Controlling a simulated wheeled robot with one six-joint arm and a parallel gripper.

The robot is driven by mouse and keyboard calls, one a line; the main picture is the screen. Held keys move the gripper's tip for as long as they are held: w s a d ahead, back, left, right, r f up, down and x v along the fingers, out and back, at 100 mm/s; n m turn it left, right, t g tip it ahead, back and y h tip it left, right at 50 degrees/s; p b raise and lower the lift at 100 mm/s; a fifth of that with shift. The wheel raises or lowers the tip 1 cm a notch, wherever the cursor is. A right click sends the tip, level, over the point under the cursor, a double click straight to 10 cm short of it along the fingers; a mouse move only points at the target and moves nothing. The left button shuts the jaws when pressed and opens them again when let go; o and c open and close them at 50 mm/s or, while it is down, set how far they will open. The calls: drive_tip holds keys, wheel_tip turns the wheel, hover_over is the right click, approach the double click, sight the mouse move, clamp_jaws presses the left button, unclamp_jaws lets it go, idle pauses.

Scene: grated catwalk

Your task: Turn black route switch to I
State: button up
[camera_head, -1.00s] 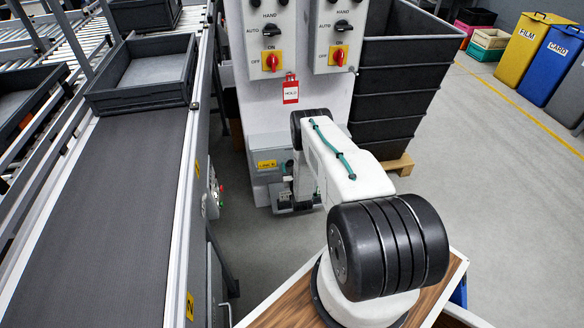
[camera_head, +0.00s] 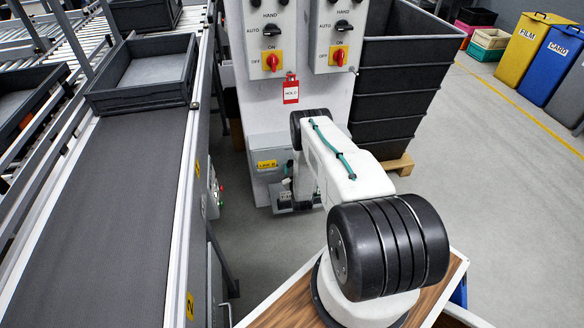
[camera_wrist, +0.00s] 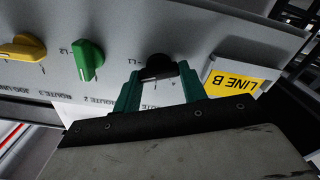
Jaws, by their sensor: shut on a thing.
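In the wrist view, the black route switch (camera_wrist: 158,67) sits on a grey panel (camera_wrist: 125,45), which appears upside down. My gripper (camera_wrist: 162,78) has its two teal fingers on either side of the black switch and is shut on it. A green switch (camera_wrist: 89,61) and a yellow switch (camera_wrist: 23,47) are to its left. Their printed route labels appear inverted. In the head view, the grey box (camera_head: 262,148) with a yellow label stands low at the column's foot. My arm hides its switches and most of my gripper there.
A yellow LINE B label (camera_wrist: 233,82) is right of the black switch. A conveyor (camera_head: 110,200) runs along the left. Stacked black crates (camera_head: 395,80) stand behind my arm. The floor at right (camera_head: 490,180) is clear.

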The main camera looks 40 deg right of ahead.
drive_tip(key=n, duration=0.6)
drive_tip(key=shift+f, duration=0.1)
drive_tip(key=n, duration=0.7)
drive_tip(key=shift+a+f, duration=0.1)
idle(0.5)
drive_tip(key=o, duration=1)
drive_tip(key=shift+w, duration=0.1)
drive_tip(key=v, duration=0.8)
